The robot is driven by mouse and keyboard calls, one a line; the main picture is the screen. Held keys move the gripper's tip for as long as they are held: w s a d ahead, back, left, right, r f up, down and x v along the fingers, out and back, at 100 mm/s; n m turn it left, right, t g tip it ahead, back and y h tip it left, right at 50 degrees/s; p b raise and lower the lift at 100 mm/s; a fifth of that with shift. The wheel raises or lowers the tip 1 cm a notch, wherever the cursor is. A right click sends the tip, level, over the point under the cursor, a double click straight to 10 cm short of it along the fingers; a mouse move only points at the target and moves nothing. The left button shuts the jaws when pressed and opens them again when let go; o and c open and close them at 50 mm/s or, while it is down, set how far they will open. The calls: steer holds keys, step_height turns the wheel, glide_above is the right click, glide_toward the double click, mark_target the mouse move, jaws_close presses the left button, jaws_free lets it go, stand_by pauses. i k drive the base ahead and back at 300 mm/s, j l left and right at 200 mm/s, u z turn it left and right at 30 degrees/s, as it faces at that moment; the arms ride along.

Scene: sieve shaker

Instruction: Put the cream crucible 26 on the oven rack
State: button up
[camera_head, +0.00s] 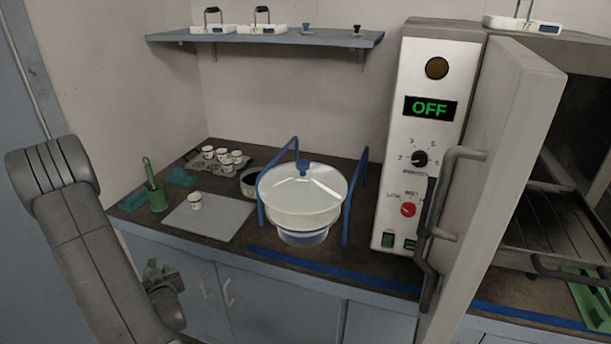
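A small cream crucible (195,201) with a dark mark stands upright on the grey mat (222,224) on the counter. Several similar crucibles (222,156) stand in a dark tray (188,155) behind it. Their numbers are too small to read, so I cannot tell which is 26. The oven rack (550,225) shows inside the oven at the right, behind the open door (500,170). My gripper (162,285) is low at the left, in front of the cabinets and well apart from the crucibles. Its fingers cannot be made out.
A white sieve shaker (305,200) with blue handles stands mid-counter. The oven panel (426,130) reads OFF. The door and its handle (440,230) jut forward beside the oven opening. A blue shelf (270,38) hangs above.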

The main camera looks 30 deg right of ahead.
mark_target(552, 235)
steer(key=k+l, duration=0.3)
steer(key=k, duration=0.2)
steer(key=k+l, duration=0.25)
steer(key=k, duration=0.25)
steer(key=k+l, duration=0.3)
steer(key=k, duration=0.2)
steer(key=k+l+z, duration=0.1)
steer(key=k+l, duration=0.2)
steer(key=k, duration=0.2)
